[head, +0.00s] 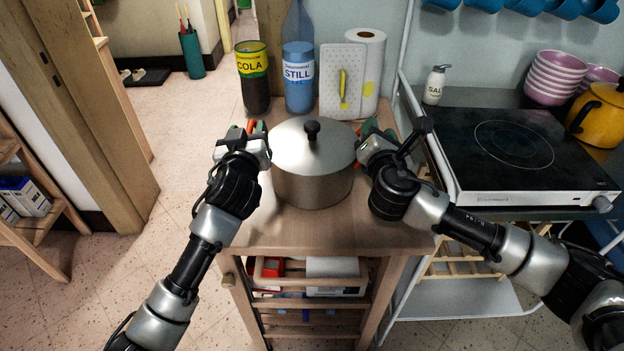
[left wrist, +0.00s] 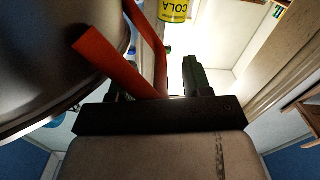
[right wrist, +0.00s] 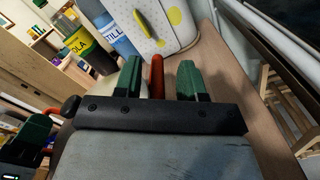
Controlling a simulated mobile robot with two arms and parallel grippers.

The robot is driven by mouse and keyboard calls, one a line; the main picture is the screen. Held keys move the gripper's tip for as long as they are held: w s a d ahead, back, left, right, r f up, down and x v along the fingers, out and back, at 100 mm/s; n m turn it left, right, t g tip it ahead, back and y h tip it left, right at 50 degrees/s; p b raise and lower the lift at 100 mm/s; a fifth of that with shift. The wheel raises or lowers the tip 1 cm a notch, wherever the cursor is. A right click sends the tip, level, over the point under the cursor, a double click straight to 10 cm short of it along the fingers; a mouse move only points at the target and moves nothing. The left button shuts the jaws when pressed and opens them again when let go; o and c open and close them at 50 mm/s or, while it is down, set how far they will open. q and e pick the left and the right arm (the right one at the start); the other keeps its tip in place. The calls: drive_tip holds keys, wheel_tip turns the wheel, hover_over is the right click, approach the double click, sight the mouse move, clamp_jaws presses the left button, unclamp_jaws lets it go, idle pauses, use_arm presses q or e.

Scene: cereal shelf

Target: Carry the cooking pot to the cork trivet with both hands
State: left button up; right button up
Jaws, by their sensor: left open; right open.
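The steel cooking pot (head: 312,178), lidded with a black knob, stands upright on the wooden cart. My left gripper (head: 257,130) is open at the pot's left side. In the left wrist view the pot's red handle (left wrist: 152,45) shows at its fingers, partly in front of one of them. My right gripper (head: 371,128) is open at the pot's right side. In the right wrist view a red handle (right wrist: 156,75) shows between its two green fingers. Whether the fingers touch the handles cannot be told. I cannot make out the cork trivet in any view.
Behind the pot stand a cola bottle (head: 253,80), a still water bottle (head: 299,78), a white spotted board (head: 341,85) and a paper roll (head: 370,60). On the right are a black hotplate (head: 512,150), salt bottle (head: 435,85), pink bowls (head: 555,77) and a yellow pot (head: 599,115).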

drive_tip(key=shift+s+a, duration=0.1)
drive_tip(key=shift+s, duration=0.05)
use_arm(q)
drive_tip(key=s, duration=1.2)
use_arm(e)
drive_tip(key=s, duration=1.2)
